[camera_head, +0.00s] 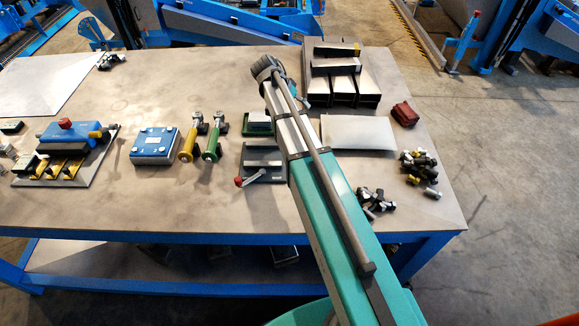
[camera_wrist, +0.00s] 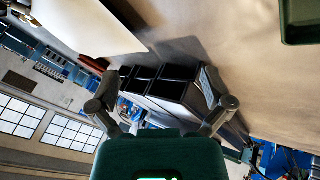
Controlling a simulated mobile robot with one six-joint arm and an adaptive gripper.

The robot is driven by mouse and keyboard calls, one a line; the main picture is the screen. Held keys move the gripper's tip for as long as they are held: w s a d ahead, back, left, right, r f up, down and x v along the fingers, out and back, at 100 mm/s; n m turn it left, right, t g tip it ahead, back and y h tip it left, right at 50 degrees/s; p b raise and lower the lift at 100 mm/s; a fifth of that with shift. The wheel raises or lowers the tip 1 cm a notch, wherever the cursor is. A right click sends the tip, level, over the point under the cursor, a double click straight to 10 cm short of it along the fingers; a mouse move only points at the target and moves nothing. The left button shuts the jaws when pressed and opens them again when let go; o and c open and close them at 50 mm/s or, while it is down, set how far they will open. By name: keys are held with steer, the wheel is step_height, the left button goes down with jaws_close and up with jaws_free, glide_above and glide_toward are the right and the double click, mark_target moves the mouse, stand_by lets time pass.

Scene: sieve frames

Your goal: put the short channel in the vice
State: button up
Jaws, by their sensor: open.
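The metal channels (camera_head: 342,82) lie stacked at the back right of the table, with crosswise pieces on top; I cannot tell surely which is the short one. In the wrist view, dark channel ends (camera_wrist: 172,84) show beyond and between my fingers. My gripper (camera_wrist: 160,80) is open, with nothing visibly held. In the head view it is mostly hidden behind my own arm, just left of the stack. The grey vice (camera_head: 265,164) with a red-knobbed handle stands mid-table, partly covered by my arm; its jaw gap is not clear.
A white sheet (camera_head: 358,132) lies in front of the stack. A dark red pouch (camera_head: 405,114) and loose bolts (camera_head: 418,165) are to the right. A blue box (camera_head: 155,145) and two tools (camera_head: 202,138) stand left of the vice. The table's back middle is clear.

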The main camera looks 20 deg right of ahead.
steer(key=s+a+f+n+y, duration=0.1)
steer(key=s+a+n+y, duration=0.1)
steer(key=s, duration=0.5)
steer(key=s+a+f+n+y, duration=0.1)
steer(key=s+a+n+y, duration=0.1)
steer(key=s+a+n, duration=0.2)
steer(key=s+a+f+n+t+y, duration=0.1)
steer(key=s+a+n+y, duration=0.1)
steer(key=s, duration=0.8)
steer(key=shift+s+a+f+n+y, duration=0.15)
steer(key=shift+s+a+n+y, duration=0.2)
steer(key=shift+a+n, duration=0.3)
steer(key=shift+s+a+n, duration=0.3)
steer(key=shift+s+n, duration=0.05)
steer(key=shift+s, duration=0.1)
steer(key=shift+s, duration=0.1)
